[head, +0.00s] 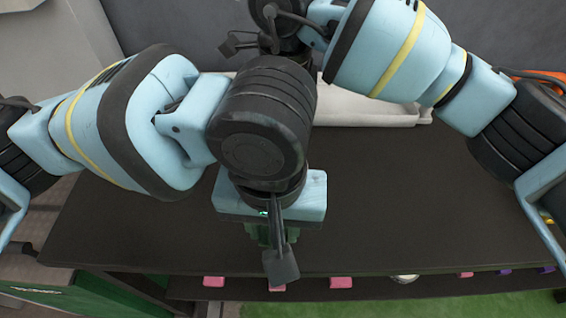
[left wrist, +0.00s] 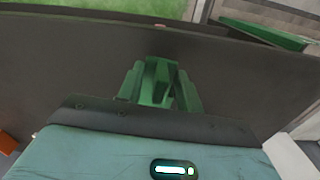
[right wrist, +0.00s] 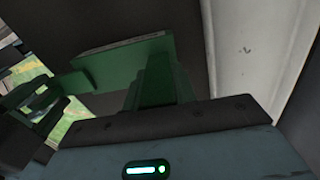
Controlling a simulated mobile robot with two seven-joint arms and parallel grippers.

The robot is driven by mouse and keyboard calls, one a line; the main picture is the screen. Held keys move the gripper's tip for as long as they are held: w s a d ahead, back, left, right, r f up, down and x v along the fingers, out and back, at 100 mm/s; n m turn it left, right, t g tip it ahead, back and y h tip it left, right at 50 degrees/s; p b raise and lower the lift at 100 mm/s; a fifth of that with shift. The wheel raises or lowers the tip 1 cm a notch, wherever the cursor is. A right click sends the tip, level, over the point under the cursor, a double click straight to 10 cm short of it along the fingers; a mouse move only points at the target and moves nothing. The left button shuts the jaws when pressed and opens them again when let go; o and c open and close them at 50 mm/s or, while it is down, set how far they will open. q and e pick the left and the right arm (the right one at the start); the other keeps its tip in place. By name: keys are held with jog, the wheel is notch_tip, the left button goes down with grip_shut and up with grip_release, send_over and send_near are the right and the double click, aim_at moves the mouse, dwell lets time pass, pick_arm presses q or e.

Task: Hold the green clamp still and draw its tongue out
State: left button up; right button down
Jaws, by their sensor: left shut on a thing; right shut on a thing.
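The green clamp (head: 257,235) is partly visible in the head view, below the pale blue palm of my left gripper. In the left wrist view the clamp (left wrist: 158,84) shows a middle block between two sloping green flanks. My left gripper is shut on it; its fingertips are hard to make out. In the right wrist view a green upright part (right wrist: 155,82) stands straight ahead of my right gripper, which is shut on it. I cannot tell whether this part is the tongue. In the head view the right hand is mostly hidden or cut off at the top.
A dark table (head: 400,200) lies under my arms, with its right half clear. A white tray-like object (head: 370,112) stands at the back. Pink blocks (head: 341,282) lie along a lower front ledge. A green cabinet (head: 60,298) stands at the lower left.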

pick_arm(q)
jog(key=shift+s+a, duration=0.1)
jog(key=shift+s, duration=1.55)
pick_arm(e)
jog(key=shift+w+d, duration=0.1)
pick_arm(q)
jog(key=o, duration=1.8)
jog(key=shift+w, duration=0.1)
jog(key=shift+r, duration=0.15)
jog(key=shift+r, duration=3.9)
pick_arm(e)
jog(key=c, duration=1)
grip_release()
jog(key=shift+c, duration=0.2)
